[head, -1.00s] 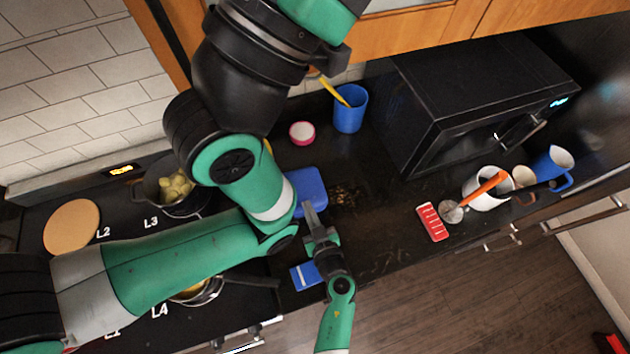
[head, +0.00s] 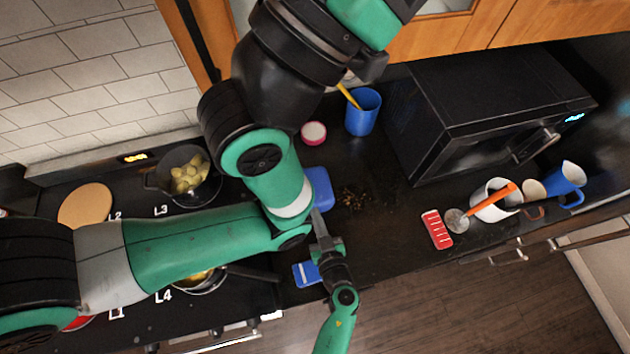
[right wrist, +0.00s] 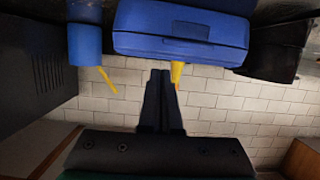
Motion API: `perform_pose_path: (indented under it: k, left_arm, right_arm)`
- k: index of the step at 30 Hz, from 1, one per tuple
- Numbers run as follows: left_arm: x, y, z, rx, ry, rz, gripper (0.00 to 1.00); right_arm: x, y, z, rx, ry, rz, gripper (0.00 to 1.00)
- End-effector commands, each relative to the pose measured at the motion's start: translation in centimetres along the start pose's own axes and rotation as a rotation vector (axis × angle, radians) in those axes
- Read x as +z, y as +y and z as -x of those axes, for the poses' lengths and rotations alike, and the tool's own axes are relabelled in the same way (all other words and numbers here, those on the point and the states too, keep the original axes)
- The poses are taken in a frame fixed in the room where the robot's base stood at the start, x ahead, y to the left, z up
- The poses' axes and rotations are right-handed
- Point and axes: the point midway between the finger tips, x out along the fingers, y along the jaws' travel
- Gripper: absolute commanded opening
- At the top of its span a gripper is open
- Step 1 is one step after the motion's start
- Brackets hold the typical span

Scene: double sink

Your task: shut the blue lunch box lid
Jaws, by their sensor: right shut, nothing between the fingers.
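The blue lunch box (head: 320,188) stands on the dark counter. In the head view my left arm covers much of it. In the right wrist view, which is upside down, its front (right wrist: 180,28) with a latch fills the top middle; the lid looks down on the base, but I cannot tell whether it is fully shut. My right gripper (head: 317,214) is at the box's front side, shut and empty. Its closed fingers (right wrist: 160,75) point toward the box in the wrist view; contact is unclear. My left gripper is not visible.
A blue cup (head: 363,113) and a pink-rimmed round item (head: 313,133) stand behind. A small blue item (head: 306,274) lies at the front edge. The microwave (head: 490,110) is right; the stove with a pot (head: 180,172) is left.

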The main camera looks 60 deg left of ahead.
Motion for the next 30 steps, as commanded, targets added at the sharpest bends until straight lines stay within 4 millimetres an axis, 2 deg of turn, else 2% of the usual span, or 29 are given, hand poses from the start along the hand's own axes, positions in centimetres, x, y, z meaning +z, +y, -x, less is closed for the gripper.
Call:
perform_pose_path:
  k: [1,4,9,12,16,27,30]
  left_arm:
    - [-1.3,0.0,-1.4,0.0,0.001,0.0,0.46]
    - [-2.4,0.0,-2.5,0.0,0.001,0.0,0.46]
    - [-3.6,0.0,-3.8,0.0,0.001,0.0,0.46]
    - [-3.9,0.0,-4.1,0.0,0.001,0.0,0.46]
    - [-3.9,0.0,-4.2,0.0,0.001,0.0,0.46]
    - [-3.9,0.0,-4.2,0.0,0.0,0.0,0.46]
    - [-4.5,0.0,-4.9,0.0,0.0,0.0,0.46]
  right_arm:
    - [-0.8,0.0,1.5,0.004,-0.002,-0.002,0.0]
    - [-0.8,0.1,4.0,0.004,-0.002,-0.003,0.0]
    - [-0.6,0.1,7.7,0.004,-0.001,-0.002,0.0]
    - [-0.4,0.1,9.0,0.003,0.0,0.0,0.0]
    - [-0.2,0.0,9.6,0.001,0.0,0.0,0.0]
    - [-0.2,0.1,9.7,0.002,0.0,0.0,0.0]
    - [-1.4,1.4,10.2,0.026,0.007,0.003,0.0]
